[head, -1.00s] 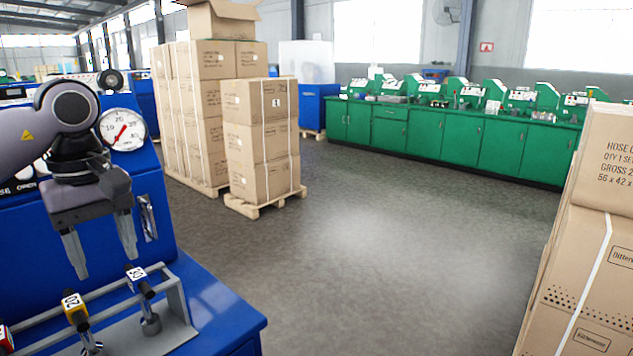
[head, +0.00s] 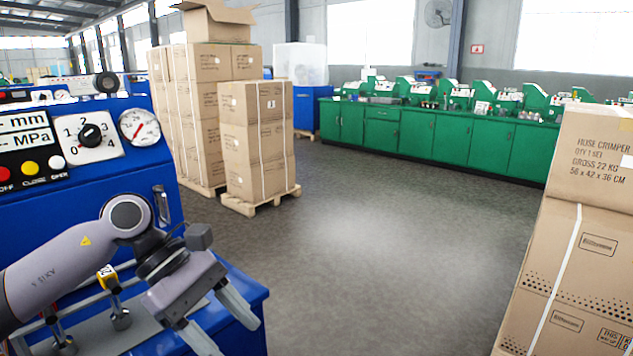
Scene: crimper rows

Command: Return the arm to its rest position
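My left arm comes in from the lower left, with the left gripper (head: 228,336) at the bottom, in front of the blue machine's right front corner. Its two fingers are spread apart, pointing down and right, with nothing seen between them. Behind the arm, a tool with a yellow tag (head: 108,278) stands in a grey rack; another tool's metal foot (head: 65,342) shows to its left. The rest of the rack is mostly hidden by my arm. My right gripper is not in view.
The blue machine (head: 60,205) with buttons and gauge (head: 139,127) fills the left. Stacked cartons (head: 257,150) stand on a pallet behind; more cartons (head: 590,190) stand at right. Green cabinets (head: 430,135) line the back. The grey floor (head: 370,240) between is clear.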

